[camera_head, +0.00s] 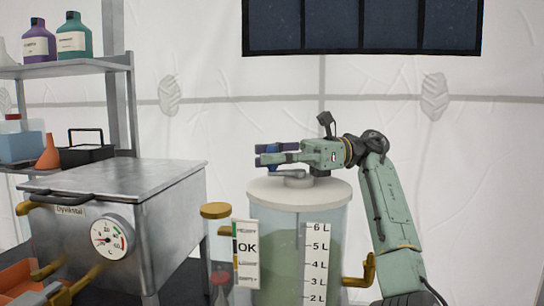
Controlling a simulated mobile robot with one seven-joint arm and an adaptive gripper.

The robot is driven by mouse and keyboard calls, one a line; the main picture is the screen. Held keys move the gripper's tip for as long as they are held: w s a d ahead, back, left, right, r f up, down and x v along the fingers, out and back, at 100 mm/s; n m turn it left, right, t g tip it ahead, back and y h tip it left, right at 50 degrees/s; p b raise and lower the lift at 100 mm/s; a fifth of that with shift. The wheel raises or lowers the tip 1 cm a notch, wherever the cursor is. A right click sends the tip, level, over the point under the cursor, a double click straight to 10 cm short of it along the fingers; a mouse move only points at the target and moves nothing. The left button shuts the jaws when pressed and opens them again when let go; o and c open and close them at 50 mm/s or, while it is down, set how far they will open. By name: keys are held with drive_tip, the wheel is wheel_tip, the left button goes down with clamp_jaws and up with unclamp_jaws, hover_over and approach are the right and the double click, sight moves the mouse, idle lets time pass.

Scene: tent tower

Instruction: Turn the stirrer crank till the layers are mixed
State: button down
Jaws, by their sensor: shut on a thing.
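The stirrer vessel (338,215) is a clear cylinder with a pale lid (325,191) and a litre scale (316,262) on its front. Greenish liquid (285,265) shows inside; I cannot make out separate layers. The stirrer crank (290,173) is a grey arm on a hub on top of the lid, with a blue handle part at its left end. My gripper (272,154) reaches in from the right above the lid and is shut on the crank's handle, which its fingers partly hide.
A metal box with a dial (112,238) stands at the left. A shelf (70,66) with bottles is behind it. A gauge card reading OK (246,254) and a brass-capped tube (216,210) stand left of the vessel. A brass tap (367,270) sticks out right.

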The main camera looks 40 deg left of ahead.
drive_tip(key=shift+s+d+n+g+h, duration=0.15)
drive_tip(key=shift+s+n+g+h, duration=0.05)
drive_tip(key=shift+n+g+h, duration=0.25)
drive_tip(key=shift+h, duration=0.35)
drive_tip(key=shift+f, duration=0.1)
drive_tip(key=c, duration=1.5)
unclamp_jaws()
drive_tip(key=shift+o, duration=0.2)
